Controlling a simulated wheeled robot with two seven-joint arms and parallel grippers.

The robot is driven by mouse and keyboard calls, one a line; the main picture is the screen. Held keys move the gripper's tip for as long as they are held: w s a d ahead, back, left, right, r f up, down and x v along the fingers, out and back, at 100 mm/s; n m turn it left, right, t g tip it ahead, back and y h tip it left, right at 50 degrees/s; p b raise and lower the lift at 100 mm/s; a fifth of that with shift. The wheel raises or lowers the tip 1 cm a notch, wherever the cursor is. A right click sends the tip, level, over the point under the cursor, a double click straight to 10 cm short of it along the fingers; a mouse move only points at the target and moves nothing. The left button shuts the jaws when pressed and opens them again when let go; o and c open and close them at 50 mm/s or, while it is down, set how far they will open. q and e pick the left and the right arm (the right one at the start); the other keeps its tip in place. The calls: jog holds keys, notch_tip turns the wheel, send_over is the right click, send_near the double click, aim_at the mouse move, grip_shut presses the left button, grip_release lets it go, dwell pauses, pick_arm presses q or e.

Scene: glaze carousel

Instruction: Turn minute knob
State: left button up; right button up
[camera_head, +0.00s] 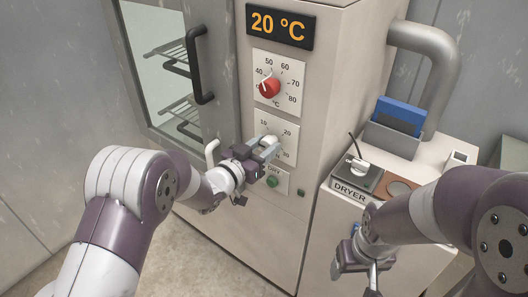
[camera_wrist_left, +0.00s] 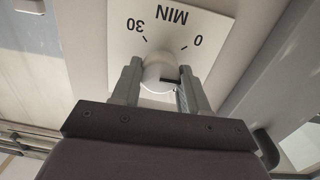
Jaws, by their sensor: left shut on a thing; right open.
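The minute knob (camera_head: 269,141) is a pale round knob on a white dial plate with minute numbers, on the front of the cabinet below the red temperature knob. It also shows in the left wrist view (camera_wrist_left: 160,74), upside down, with "MIN", "0" and "30" around it. My left gripper (camera_head: 268,150) is shut on the minute knob, one finger on each side of it. The gripper hides part of the dial in the head view. My right gripper (camera_head: 370,278) is open and empty, low in front of the dryer stand.
The red temperature knob (camera_head: 270,88) sits above, under a display (camera_head: 280,24) reading 20 °C. A green button (camera_head: 272,181) is just below the minute dial. The oven door handle (camera_head: 200,65) juts out at left. The dryer stand (camera_head: 315,240) is at right.

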pick_arm(q)
jog(key=m+b, duration=0.4)
jog(key=m, duration=0.1)
jog(key=shift+f, duration=0.2)
jog(key=shift+s+r+m+y+b, duration=0.15)
jog(key=shift+m+y+b, duration=0.15)
jog(key=shift+m+b, duration=1.55)
pick_arm(e)
notch_tip(320, 180, down, 8)
pick_arm(q)
jog(key=o, duration=1)
jog(key=shift+o, duration=0.2)
jog(key=f+p+v, duration=0.1)
jog(key=v, duration=1.1)
jog(key=shift+s+r, duration=0.3)
jog(key=shift+r, duration=0.1)
pick_arm(e)
jog(key=shift+r, duration=0.55)
pick_arm(q)
jog(key=shift+a, duration=0.1)
pick_arm(e)
jog(key=shift+c, duration=0.2)
